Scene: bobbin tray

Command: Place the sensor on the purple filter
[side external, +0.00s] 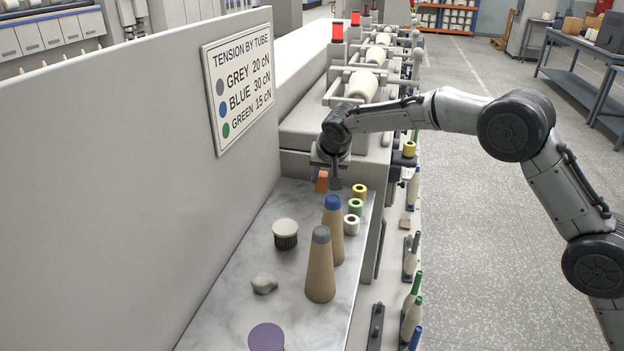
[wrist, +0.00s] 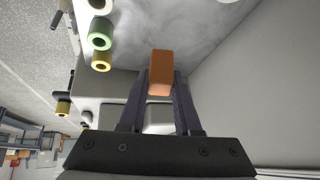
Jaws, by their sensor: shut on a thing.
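My gripper (wrist: 162,92) is shut on an orange block (wrist: 160,72), which appears to be the sensor. In the side external view the block (side external: 322,181) is at the far end of the marble counter, partly behind a finger of my gripper (side external: 329,180). I cannot tell whether the block touches the counter. The purple filter (side external: 266,337) is a round piece with a flat purple top at the near end of the counter, cut by the bottom edge. It is far from my gripper, and nothing lies on its visible top.
A grey-tipped cone (side external: 320,270) and a blue-tipped cone (side external: 334,230) stand mid-counter. A white-topped dark cylinder (side external: 285,233) and a grey lump (side external: 264,283) are left of them. Yellow (side external: 359,191), green (side external: 355,206) and white (side external: 351,224) spools line the right edge. A wall panel bounds the left.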

